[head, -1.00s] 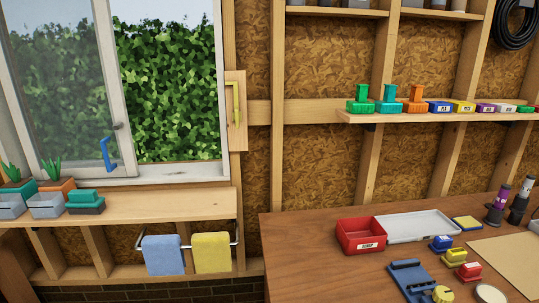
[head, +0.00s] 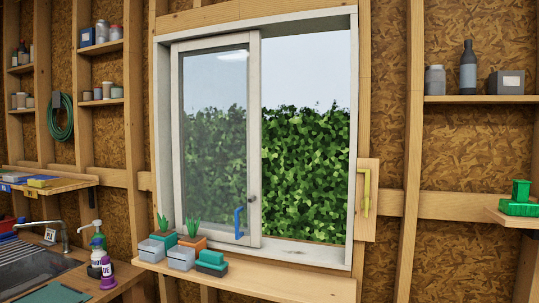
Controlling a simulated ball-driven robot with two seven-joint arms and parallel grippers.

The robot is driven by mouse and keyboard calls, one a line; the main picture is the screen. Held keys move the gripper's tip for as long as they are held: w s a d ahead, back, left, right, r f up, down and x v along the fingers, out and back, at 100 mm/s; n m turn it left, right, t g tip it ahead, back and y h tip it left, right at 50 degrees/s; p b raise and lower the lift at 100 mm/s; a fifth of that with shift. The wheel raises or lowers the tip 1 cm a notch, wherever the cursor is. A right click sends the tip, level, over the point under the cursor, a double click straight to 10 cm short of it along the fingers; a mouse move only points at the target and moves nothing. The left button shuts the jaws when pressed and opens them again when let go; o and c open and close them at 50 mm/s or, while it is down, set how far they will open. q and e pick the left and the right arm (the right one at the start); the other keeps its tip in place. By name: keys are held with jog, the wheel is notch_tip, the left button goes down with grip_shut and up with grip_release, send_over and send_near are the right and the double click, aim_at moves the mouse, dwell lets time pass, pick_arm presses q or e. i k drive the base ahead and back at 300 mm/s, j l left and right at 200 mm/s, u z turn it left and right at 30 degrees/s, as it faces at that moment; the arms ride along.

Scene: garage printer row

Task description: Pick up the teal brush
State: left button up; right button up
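The teal brush (head: 211,262) appears to be the small block with a teal top and a dark grey lower part. It sits in the head view at the right end of the row of things on the wooden window ledge (head: 290,284). Its teal top is stepped, with a narrower piece above a wider one. It stands beside a light grey box (head: 181,260) and is unobstructed. Neither of my grippers shows in the head view.
Another grey box (head: 151,250), a teal pot (head: 165,237) and an orange pot (head: 193,243) with plants crowd the ledge's left part. Its right part is bare. A sink (head: 25,265), bottles and a purple-topped container (head: 107,274) stand at left. The sliding window (head: 215,140) rises behind.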

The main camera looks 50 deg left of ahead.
aim_at(211, 263)
jog(key=u, duration=1.95)
